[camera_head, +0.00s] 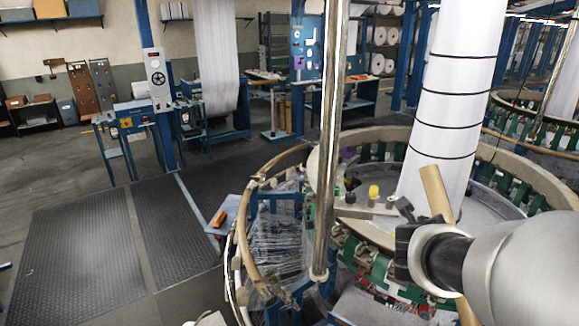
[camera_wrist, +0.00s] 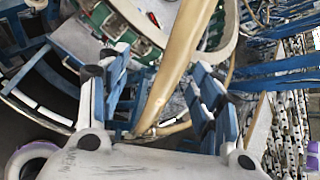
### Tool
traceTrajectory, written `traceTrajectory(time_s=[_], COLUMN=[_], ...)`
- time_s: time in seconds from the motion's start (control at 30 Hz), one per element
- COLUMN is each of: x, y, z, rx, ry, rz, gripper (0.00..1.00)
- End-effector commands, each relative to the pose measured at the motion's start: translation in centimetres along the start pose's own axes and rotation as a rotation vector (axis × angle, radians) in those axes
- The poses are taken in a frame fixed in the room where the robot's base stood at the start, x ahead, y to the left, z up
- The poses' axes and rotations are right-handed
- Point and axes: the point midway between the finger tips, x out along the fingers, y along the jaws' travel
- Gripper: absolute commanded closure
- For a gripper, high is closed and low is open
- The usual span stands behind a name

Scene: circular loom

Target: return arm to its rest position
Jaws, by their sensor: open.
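My arm reaches in from the right of the head view, over the near side of the circular loom (camera_head: 540,180). My gripper (camera_head: 403,222) is dark and partly hidden behind my wrist there. In the wrist view, its two blue-padded fingers (camera_wrist: 160,78) are spread apart, so it is open. A tan pole (camera_wrist: 182,45) runs through the view between the fingers. I cannot tell whether it touches them or lies beyond. In the head view, a tan tube (camera_head: 436,190) slants behind my wrist.
A shiny vertical post (camera_head: 328,130) stands left of my gripper. A white fabric column with dark bands (camera_head: 450,100) rises from the loom. A curved tan rail (camera_head: 243,235) borders a blue frame. The dark floor mats (camera_head: 85,245) at left are clear.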

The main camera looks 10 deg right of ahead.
Motion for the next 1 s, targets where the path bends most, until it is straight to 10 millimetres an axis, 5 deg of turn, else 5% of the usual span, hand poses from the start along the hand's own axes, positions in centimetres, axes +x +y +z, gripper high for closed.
traceTrajectory(time_s=[0.3,0.47,0.77,1.0], x=[0.0,0.1,-0.8,-2.4], y=[0.1,1.2,8.4,17.3], z=[0.0,-1.1,-11.3,-20.8], rx=[0.025,0.320,1.377,2.174], ry=[-0.003,-0.011,0.132,0.438], rz=[-0.003,-0.021,-0.029,-0.088], gripper=[0.41,0.41,0.41,0.41])
